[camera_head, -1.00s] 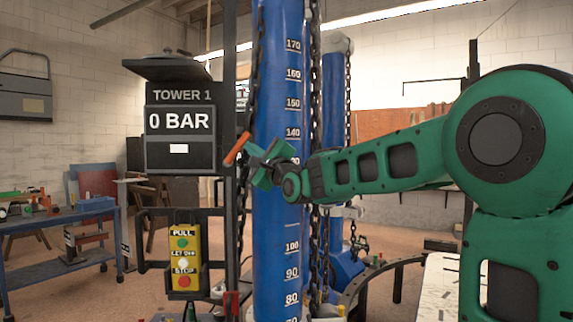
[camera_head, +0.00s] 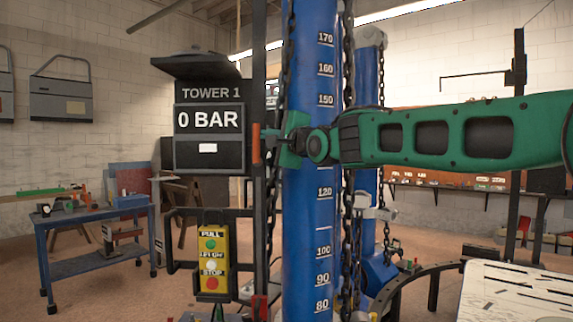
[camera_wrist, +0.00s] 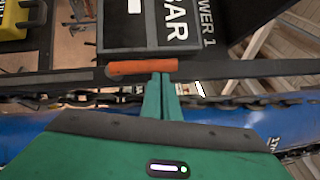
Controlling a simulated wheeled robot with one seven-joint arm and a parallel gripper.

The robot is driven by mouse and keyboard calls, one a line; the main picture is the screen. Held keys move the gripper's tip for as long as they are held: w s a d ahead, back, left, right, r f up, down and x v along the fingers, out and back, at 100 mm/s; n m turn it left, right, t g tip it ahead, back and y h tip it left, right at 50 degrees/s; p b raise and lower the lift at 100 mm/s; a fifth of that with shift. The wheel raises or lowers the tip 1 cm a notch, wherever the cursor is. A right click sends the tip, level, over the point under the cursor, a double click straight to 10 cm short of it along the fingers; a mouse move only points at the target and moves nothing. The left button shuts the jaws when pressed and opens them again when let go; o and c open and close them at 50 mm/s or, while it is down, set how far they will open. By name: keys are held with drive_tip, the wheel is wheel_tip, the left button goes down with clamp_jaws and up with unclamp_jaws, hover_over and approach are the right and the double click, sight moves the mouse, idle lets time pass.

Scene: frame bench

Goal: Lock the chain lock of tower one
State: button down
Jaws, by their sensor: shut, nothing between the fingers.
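The blue tower one (camera_head: 312,215) stands upright with a printed scale, and dark chain (camera_head: 349,70) hangs along it. An orange handle (camera_head: 256,143), which I take for the chain lock's lever, sits upright against the dark post left of the tower. In the wrist view the orange handle (camera_wrist: 143,67) lies in line with the post. My green gripper (camera_head: 274,133) is in front of the tower, pointing left at the handle. In the wrist view its shut fingertips (camera_wrist: 161,78) are at the handle's side; I cannot tell whether they touch. Nothing is between them.
The TOWER 1 display (camera_head: 209,120) reads 0 BAR, left of the post. A yellow button box (camera_head: 212,262) hangs below it. A blue workbench (camera_head: 95,222) stands at the left. A pale slotted table (camera_head: 515,292) is at the lower right.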

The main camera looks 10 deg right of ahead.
drive_tip(key=shift+a+r, duration=0.15)
drive_tip(key=shift+a, duration=0.2)
drive_tip(key=shift+s, duration=0.1)
drive_tip(key=s+d, duration=0.8)
drive_tip(key=s, duration=0.2)
drive_tip(key=shift+s, duration=0.15)
drive_tip(key=shift+d, duration=0.1)
idle(0.5)
